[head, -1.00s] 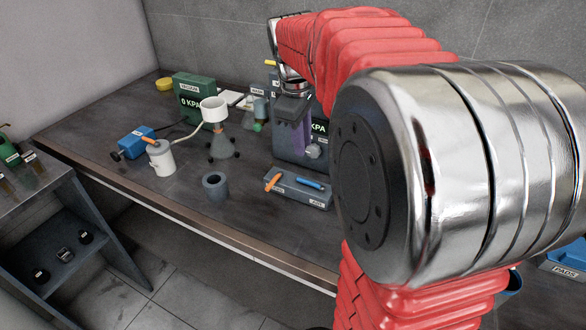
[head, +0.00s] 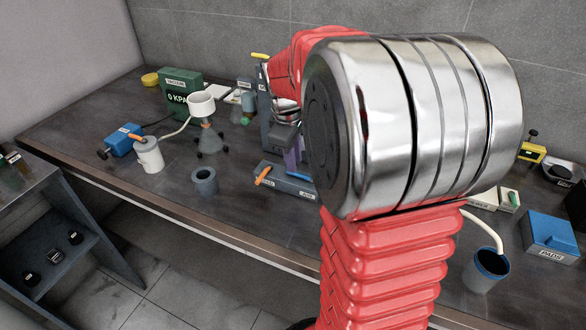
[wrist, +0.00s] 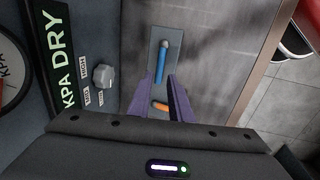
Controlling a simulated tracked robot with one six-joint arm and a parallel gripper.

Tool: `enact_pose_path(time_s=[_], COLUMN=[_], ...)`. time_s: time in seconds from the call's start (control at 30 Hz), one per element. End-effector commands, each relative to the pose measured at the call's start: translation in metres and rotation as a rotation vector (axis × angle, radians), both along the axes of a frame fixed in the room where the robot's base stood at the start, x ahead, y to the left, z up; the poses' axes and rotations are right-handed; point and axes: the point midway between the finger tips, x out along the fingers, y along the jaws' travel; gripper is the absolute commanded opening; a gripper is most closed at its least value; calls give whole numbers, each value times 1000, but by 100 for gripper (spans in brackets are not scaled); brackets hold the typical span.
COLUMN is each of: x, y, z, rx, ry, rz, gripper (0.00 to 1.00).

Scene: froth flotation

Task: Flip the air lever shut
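A grey two-lever block (head: 280,182) lies on the bench, with an orange lever (head: 263,176) at its left and a blue lever (head: 299,175) at its right. The label under the right end seems to read AIR, though it is tiny. In the wrist view the blue lever (wrist: 162,62) lies along the plate, and part of the orange lever (wrist: 160,105) shows between the fingers. My gripper (wrist: 163,80) has two purple fingers, apart with nothing held. It points down at the block; any contact is unclear. In the head view its fingers (head: 294,159) are partly hidden.
A dark panel reading KPA DRY (wrist: 62,65) and a grey knob (wrist: 103,76) are left of the fingers in the wrist view. The bench's front edge (head: 200,232) is close by.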

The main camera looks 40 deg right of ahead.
Motion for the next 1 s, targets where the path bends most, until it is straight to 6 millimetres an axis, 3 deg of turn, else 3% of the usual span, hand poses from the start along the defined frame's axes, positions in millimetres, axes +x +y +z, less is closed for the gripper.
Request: enact_pose_path(time_s=[0.13,0.33,0.67,0.9,1.0], x=[1,3,4,4,4], y=[-4,-7,-7,-7,-6], z=[-23,-39,-41,-41,-41], rx=[1,0,0,0,0], ry=[4,1,0,0,0], rz=[-1,0,0,1,1], gripper=[18,18,18,2,0])
